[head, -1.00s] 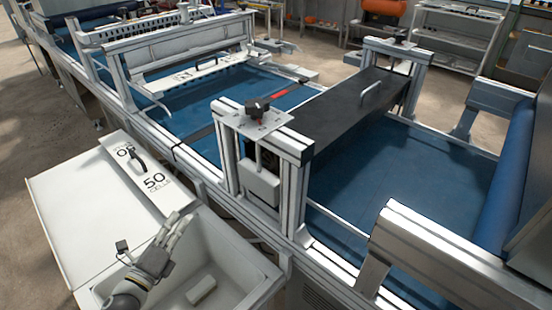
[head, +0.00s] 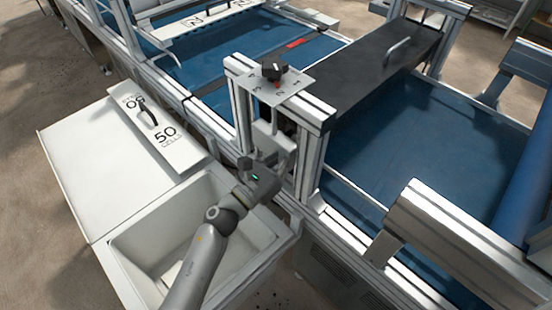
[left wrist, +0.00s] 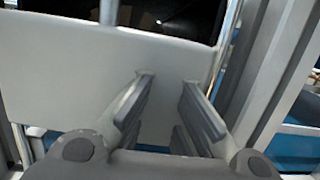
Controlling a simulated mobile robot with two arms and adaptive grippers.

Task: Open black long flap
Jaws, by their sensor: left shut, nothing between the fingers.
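The black long flap (head: 375,75) is a dark panel lying across the blue belt between two aluminium frames, closed, with a pale bar handle (head: 397,50) on top. My left gripper (head: 270,158) is at the near frame's post, below the black knob (head: 272,70), well short of the flap's handle. The flap is not clearly seen in that view. My right gripper is not in view.
A white bin (head: 150,245) stands below my left arm. Beside it is a white lid labelled 50 cells (head: 170,155) with a black handle. Aluminium posts (head: 310,165) and a rail (head: 440,235) stand close around. The blue belt (head: 420,150) is clear.

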